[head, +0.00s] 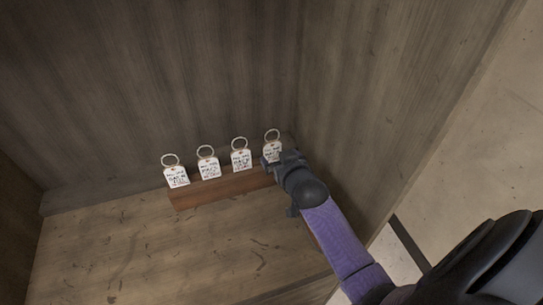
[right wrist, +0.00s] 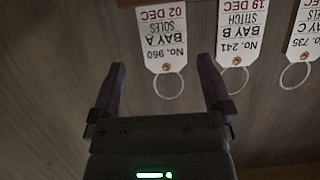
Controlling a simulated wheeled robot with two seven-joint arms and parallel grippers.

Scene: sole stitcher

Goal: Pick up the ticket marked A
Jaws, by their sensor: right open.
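Four-cornered white tags with metal rings stand in a row. The ticket marked BAY A (right wrist: 163,38) reads "No. 960, 02 DEC, SOLES" upside down in the right wrist view, with its ring (right wrist: 168,84) toward the gripper. In the head view it appears to be the rightmost tag (head: 273,149), partly hidden by my right gripper (head: 272,163). In the right wrist view my right gripper (right wrist: 162,68) is open and empty, its fingers on either side of the ring's span. Contact cannot be told. My left gripper is out of view.
The ticket marked BAY B (right wrist: 236,35) is close beside A, and BAY C (right wrist: 303,32) is beyond it. The tags stand at a brown wooden strip (head: 215,190) inside a wooden compartment. Its right wall (head: 375,110) is near my right arm. The floor of the compartment (head: 190,250) is clear in front.

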